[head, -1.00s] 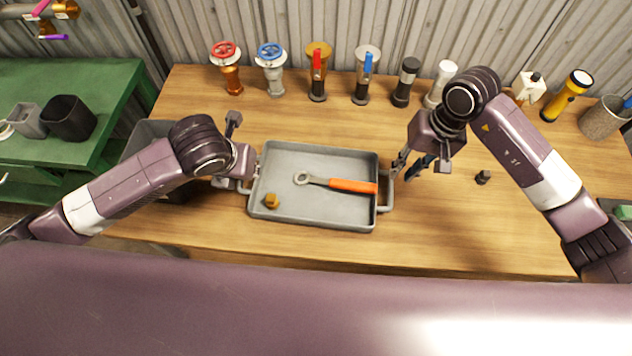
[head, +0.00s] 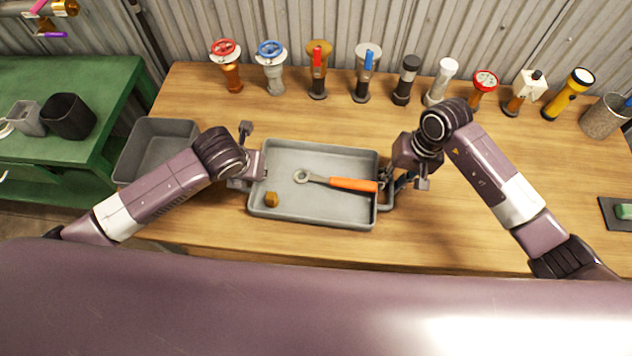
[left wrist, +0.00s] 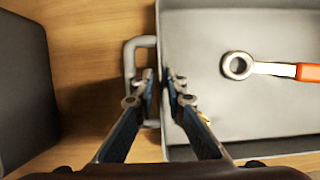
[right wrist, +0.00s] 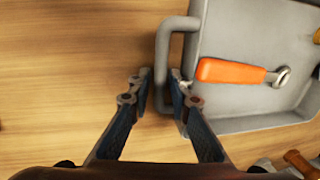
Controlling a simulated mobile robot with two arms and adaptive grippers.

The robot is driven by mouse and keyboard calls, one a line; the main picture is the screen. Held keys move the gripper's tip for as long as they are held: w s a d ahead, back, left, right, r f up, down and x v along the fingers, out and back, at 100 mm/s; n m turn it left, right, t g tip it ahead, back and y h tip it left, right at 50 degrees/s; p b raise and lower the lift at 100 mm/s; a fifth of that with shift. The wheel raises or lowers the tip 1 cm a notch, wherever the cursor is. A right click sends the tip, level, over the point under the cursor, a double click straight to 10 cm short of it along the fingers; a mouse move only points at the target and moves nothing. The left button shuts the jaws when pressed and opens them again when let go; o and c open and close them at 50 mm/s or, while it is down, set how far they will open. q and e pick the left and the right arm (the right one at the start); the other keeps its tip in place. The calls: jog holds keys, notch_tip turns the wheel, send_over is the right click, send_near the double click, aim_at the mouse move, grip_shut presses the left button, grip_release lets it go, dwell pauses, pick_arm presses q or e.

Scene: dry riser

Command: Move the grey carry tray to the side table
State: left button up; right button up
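The grey carry tray (head: 318,214) lies flat on the wooden bench, holding an orange-handled ring spanner (head: 352,184) and a small brass piece (head: 271,199). My left gripper (left wrist: 159,85) is at the tray's left end. Its fingertips are slightly apart, above the tray's edge; the left handle (left wrist: 131,58) shows mostly beside them, partly hidden. My right gripper (right wrist: 160,85) is open, its fingers either side of the right handle (right wrist: 161,60), with gaps visible. Contact with either handle is not clear. The green side table (head: 100,85) stands at the far left.
A grey bin (head: 157,150) stands between tray and side table. On the side table are a black cup (head: 68,117) and a grey holder (head: 28,118). Valves and torches (head: 566,95) line the bench's back. Bench right of the tray is mostly clear.

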pick_arm(q)
grip_shut()
pick_arm(e)
grip_shut()
pick_arm(q)
jog(key=shift+w+r, duration=0.1)
jog(key=shift+r, duration=0.05)
pick_arm(e)
jog(key=shift+r, duration=0.15)
